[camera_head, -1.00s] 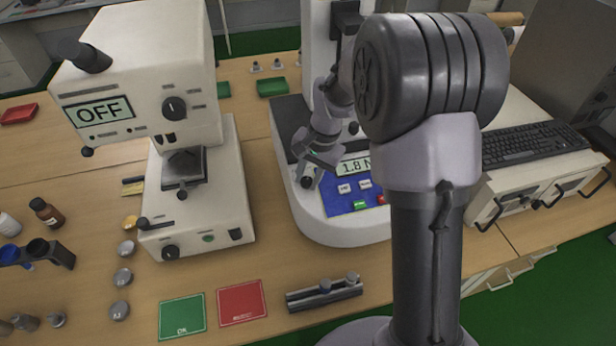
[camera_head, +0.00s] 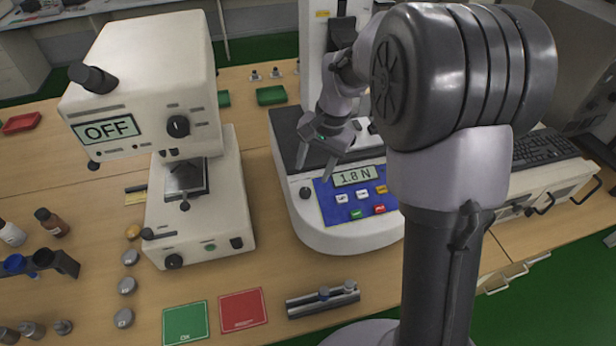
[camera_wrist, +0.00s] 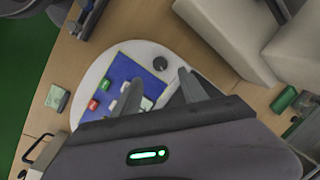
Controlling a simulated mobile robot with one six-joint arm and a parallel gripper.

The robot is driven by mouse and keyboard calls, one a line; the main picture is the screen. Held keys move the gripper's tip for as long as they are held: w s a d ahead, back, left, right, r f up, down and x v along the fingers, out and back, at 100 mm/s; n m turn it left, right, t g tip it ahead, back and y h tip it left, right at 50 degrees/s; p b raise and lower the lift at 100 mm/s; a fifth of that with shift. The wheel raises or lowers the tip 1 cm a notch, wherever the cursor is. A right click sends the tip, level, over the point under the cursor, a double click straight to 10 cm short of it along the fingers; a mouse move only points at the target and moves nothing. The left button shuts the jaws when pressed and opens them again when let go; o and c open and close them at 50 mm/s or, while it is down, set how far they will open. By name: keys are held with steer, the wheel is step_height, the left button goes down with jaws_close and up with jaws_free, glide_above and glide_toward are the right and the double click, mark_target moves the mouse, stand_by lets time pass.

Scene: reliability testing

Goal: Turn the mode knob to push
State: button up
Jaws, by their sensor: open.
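The force tester (camera_head: 345,238) has a blue panel with a display (camera_head: 355,176) reading 1.8 N. A small black knob (camera_head: 306,193) sits on the pale base just left of that panel. It also shows in the wrist view (camera_wrist: 160,64), beyond and between the fingertips. Its pointer and any mode label are too small to read. My gripper (camera_head: 315,170) is open and empty, with its fingers pointing down above the base, apart from the knob. The two spread fingers show in the wrist view (camera_wrist: 158,85).
A hardness tester (camera_head: 150,110) with an OFF display stands at left. Green (camera_head: 185,321) and red (camera_head: 243,309) mats and a metal fixture (camera_head: 322,300) lie in front. A keyboard (camera_head: 540,148) is at right. The tester's column rises behind my gripper.

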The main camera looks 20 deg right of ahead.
steer(key=p+v, duration=0.2)
steer(key=v, duration=0.6)
steer(key=shift+r, duration=0.4)
steer(key=s+a+n+t+b, duration=0.2)
steer(key=s+a, duration=0.1)
steer(key=s, duration=0.9)
steer(key=s+a+r+n+t+b, duration=0.1)
steer(key=s+a+t+b, duration=0.1)
steer(key=s, duration=0.9)
steer(key=shift+s+a+r+n+t+b, duration=0.2)
steer(key=shift+s+a+n+t+b, duration=0.35)
steer(key=shift+a, duration=0.55)
steer(key=shift+w, duration=0.2)
